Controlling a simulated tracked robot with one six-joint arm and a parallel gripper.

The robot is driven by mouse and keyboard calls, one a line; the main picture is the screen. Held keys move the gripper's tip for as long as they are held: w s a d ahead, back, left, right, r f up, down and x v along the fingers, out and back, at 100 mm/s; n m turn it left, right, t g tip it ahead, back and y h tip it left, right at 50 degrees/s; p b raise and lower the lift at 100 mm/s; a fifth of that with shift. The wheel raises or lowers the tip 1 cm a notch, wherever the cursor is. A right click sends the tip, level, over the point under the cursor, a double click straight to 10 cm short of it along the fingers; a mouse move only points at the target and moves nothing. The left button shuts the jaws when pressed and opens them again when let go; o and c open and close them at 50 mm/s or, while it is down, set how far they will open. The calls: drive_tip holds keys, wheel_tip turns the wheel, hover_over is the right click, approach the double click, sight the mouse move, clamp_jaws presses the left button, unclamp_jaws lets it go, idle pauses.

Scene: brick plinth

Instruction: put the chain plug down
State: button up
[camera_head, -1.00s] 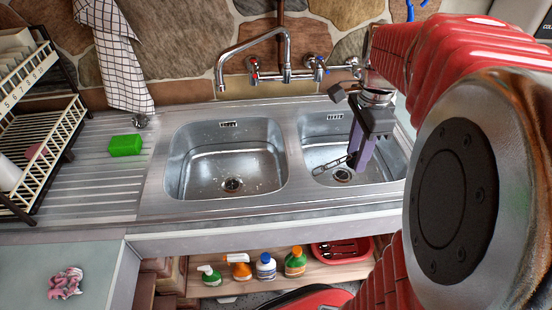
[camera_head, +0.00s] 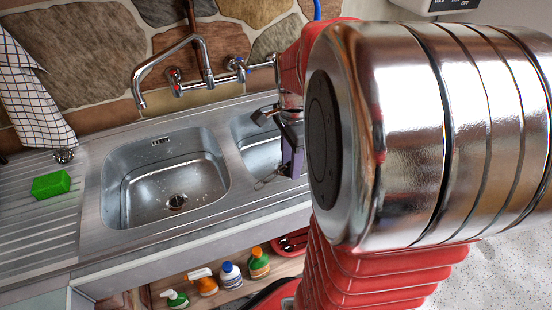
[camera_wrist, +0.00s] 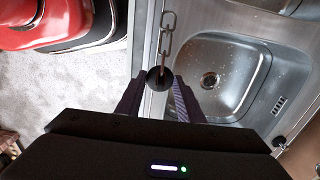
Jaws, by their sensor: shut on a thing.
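My gripper (camera_wrist: 157,98) is shut on the black round plug (camera_wrist: 160,77), which sits between the fingertips in the wrist view. Its metal chain (camera_wrist: 166,38) extends from the plug toward the top of that view. The plug shows over the front rim, between the right basin (camera_wrist: 235,62) and the counter's front edge; its height is hard to judge. In the head view my gripper (camera_head: 290,163) is at the front of the right basin (camera_head: 258,150). The chain (camera_head: 267,180) shows beside the fingers, and the plug cannot be made out.
The left basin (camera_head: 122,190) is empty, with a drain inside. The tap (camera_head: 172,55) rises behind the basins. A green sponge (camera_head: 51,184) lies on the ribbed drainboard (camera_head: 40,220). Several bottles stand on a shelf (camera_head: 232,295) below. A checked towel (camera_head: 30,90) hangs at left.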

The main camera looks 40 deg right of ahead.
drive_tip(key=shift+f, duration=1.85)
drive_tip(key=shift+f, duration=0.6)
drive_tip(key=o, duration=1.1)
drive_tip(key=shift+c, duration=0.2)
wheel_tip(320, 180, up, 13)
drive_tip(key=shift+r, duration=0.15)
drive_tip(key=shift+a, duration=0.15)
